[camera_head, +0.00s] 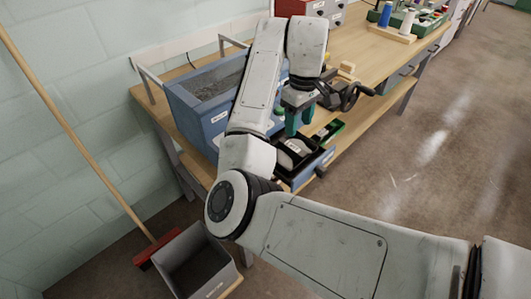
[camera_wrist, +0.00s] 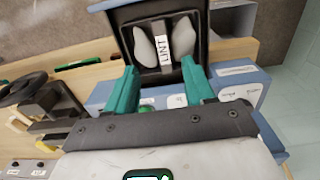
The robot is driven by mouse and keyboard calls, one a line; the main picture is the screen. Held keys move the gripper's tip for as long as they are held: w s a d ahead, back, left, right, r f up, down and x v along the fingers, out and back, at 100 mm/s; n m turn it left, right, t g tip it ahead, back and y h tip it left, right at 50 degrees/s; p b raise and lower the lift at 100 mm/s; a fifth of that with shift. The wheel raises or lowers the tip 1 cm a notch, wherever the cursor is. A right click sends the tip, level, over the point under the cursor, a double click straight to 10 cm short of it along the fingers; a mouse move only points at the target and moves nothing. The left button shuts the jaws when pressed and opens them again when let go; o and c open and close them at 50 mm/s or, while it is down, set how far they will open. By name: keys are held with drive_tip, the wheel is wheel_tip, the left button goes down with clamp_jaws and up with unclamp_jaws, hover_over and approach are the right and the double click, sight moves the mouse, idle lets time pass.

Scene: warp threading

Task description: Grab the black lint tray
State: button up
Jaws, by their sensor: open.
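The black lint tray (camera_wrist: 203,45) sits in a pulled-out blue drawer (camera_wrist: 95,4). In the wrist view it holds two pale grey pads of lint on either side of a white LINT label (camera_wrist: 163,47). My gripper (camera_wrist: 159,64) has teal fingers spread wide and empty, with the tips at the near part of the tray in the picture. In the head view my gripper (camera_head: 296,122) points down over the tray (camera_head: 313,160), partly hiding it. I cannot tell whether the fingers touch the tray.
A blue bin (camera_head: 190,110) with grey contents stands on the wooden bench (camera_head: 375,60), left of my arm. A hand-cranked device (camera_head: 345,95) and a green tray (camera_head: 330,130) are close right of my gripper. A broom (camera_head: 90,140) and a grey bin (camera_head: 195,265) stand lower left.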

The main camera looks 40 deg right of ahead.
drive_tip(key=shift+w+a+f, duration=0.2)
drive_tip(key=shift+a+f, duration=0.05)
drive_tip(key=shift+a, duration=0.05)
drive_tip(key=b, duration=0.2)
hover_over(292, 146)
drive_tip(key=f, duration=0.4)
drive_tip(key=shift+s+a+f, duration=0.2)
drive_tip(key=shift+s+f, duration=0.05)
drive_tip(key=shift+s, duration=0.05)
drive_tip(key=shift+w+d+f, duration=0.1)
drive_tip(key=shift+w+f, duration=0.05)
drive_tip(key=shift+f, duration=1.25)
drive_tip(key=shift+w+d+f, duration=0.1)
drive_tip(key=shift+f, duration=1.3)
drive_tip(key=shift+c, duration=0.3)
clamp_jaws()
drive_tip(key=shift+r, duration=0.1)
